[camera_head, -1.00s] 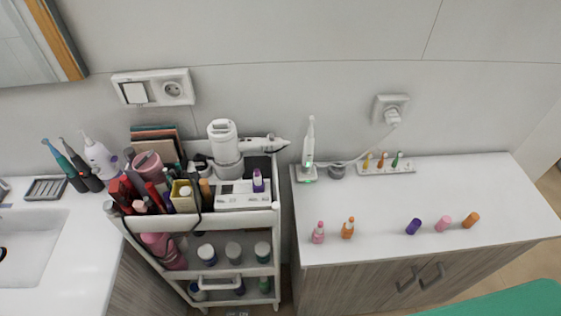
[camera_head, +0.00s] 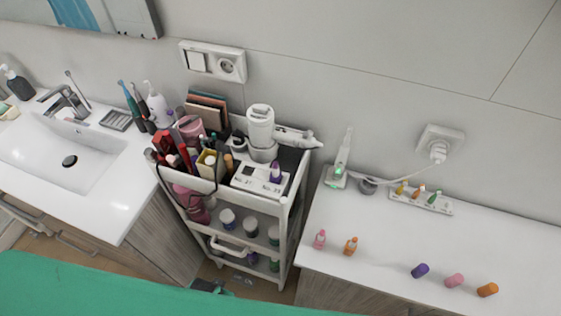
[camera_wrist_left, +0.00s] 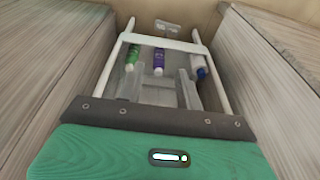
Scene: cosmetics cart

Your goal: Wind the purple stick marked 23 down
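A small purple stick with a white base (camera_head: 275,172) stands upright on the white organizer on the cart's top; its number is too small to read. A purple cap-like piece (camera_head: 420,270) lies on the right counter. My left gripper shows only as a dark part at the bottom of the head view (camera_head: 207,286), low in front of the cart and apart from the stick. In the left wrist view its two grey fingers (camera_wrist_left: 160,88) are spread apart with nothing held between them. My right gripper is out of view.
The white cart (camera_head: 285,225) stands between the sink cabinet and the right counter (camera_head: 370,215). Its top is crowded with tools and a hair dryer (camera_head: 261,130). Lower-shelf bottles, one with a purple body (camera_wrist_left: 158,62), lie ahead of my left gripper. Cabinet sides flank it.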

